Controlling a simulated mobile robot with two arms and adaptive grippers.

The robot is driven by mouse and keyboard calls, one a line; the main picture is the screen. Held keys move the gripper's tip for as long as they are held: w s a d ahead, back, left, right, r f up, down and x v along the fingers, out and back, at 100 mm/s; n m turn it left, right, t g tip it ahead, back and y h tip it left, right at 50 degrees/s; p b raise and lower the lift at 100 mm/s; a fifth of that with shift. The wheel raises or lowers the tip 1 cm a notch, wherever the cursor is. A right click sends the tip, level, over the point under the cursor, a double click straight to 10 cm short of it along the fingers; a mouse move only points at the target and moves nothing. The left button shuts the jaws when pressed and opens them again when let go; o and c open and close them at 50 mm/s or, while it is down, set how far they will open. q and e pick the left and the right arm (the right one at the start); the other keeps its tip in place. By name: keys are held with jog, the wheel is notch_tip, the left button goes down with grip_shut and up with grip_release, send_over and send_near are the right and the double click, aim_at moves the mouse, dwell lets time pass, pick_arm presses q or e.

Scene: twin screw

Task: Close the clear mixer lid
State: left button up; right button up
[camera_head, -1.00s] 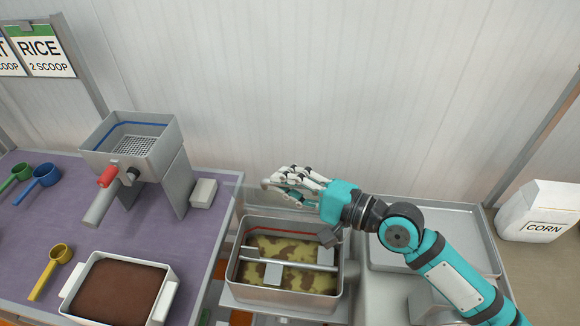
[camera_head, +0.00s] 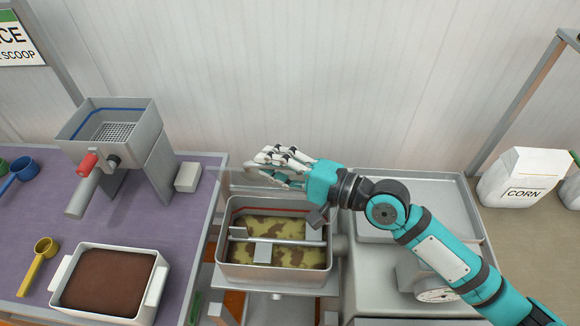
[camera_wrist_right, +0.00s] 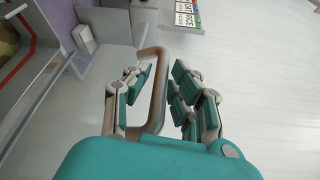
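The mixer tub (camera_head: 228,255) stands in the middle of the head view, with a mottled yellow-brown mix and a metal shaft inside. Its top is uncovered. A faint clear panel (camera_head: 238,183), which looks like the raised lid, shows behind the tub; its outline is hard to make out. My right gripper (camera_head: 272,160) is above the tub's back edge with its fingers spread. In the right wrist view, a brown bar handle (camera_wrist_right: 152,88) passes between the open fingers of my right gripper (camera_wrist_right: 160,75); contact cannot be told. My left gripper is not in view.
A hopper with a red handle (camera_head: 87,164), scoops and a brown-filled tray (camera_head: 65,289) stand on the purple table at left. The steel machine top (camera_head: 405,230) lies right of the tub, under my right arm. A CORN bag (camera_head: 525,180) stands at far right.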

jog(key=v, duration=1.1)
jog(key=shift+d, duration=0.3)
